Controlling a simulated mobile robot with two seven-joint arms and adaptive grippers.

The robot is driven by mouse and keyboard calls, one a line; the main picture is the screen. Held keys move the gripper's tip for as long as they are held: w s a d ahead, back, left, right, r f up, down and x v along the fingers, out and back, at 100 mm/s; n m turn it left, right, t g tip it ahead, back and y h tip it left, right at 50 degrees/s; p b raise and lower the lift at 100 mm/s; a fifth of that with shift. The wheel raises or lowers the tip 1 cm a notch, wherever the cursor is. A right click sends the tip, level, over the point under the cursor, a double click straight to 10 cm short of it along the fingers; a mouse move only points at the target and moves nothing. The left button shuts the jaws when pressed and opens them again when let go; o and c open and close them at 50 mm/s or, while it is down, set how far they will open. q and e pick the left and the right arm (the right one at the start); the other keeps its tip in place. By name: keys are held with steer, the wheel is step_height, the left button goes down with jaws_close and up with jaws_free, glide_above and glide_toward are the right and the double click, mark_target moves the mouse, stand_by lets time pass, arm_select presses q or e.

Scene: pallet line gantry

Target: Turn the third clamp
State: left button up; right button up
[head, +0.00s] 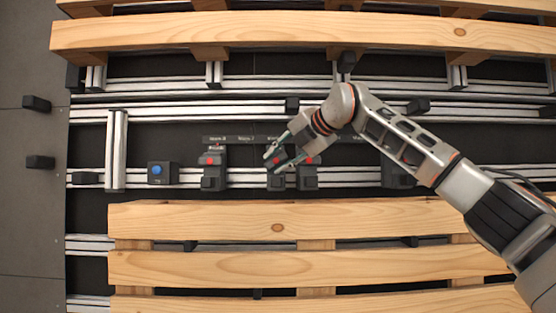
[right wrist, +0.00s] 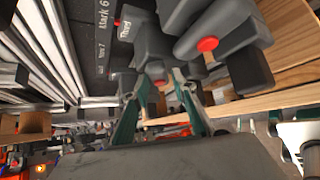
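Several dark clamps with red dots sit along the aluminium rail in the head view. One clamp (head: 211,165) stands to the left, apart from my gripper. My right gripper (head: 274,161) reaches down over a middle clamp (head: 276,181), one finger on each side of its red-dotted part. Another clamp (head: 309,182) is close on its right. In the right wrist view the green fingers (right wrist: 160,88) are spread with a dark clamp part (right wrist: 155,66) between them. Firm contact is not visible. A nearby clamp (right wrist: 228,30) with a red dot is at upper right. My left gripper is out of view.
A box with a blue button (head: 161,172) sits left on the rail. A dark label strip (head: 245,139) runs behind the clamps. Wooden pallet boards lie in front (head: 200,220) and behind (head: 250,35). An upright aluminium profile (head: 117,150) stands at left.

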steer(key=v, duration=1.2)
